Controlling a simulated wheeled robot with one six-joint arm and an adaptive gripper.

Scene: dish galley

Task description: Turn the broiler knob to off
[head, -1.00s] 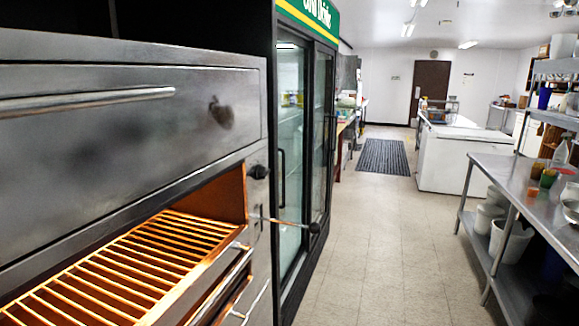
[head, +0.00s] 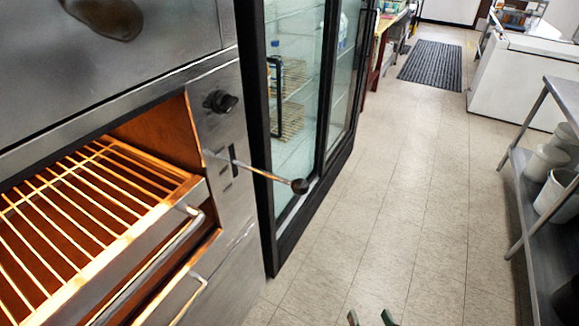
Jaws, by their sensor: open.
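The broiler knob (head: 220,101) is a small black knob on the steel front panel, right of the glowing broiler opening. Its pointer direction is too small to tell. Below it a metal lever with a dark ball end (head: 300,186) sticks out from a slot in the same panel. My gripper (head: 371,318) shows only as two fingertips at the bottom edge, apart and with nothing seen between them. It is low and to the right of the knob, well clear of it. The rest of my gripper is out of the picture.
The broiler rack (head: 80,210) glows orange, with bar handles (head: 160,255) jutting below it. A glass-door fridge (head: 300,120) stands right beside the broiler. The tiled floor (head: 400,200) is clear. A steel table (head: 540,180) with white buckets stands at right.

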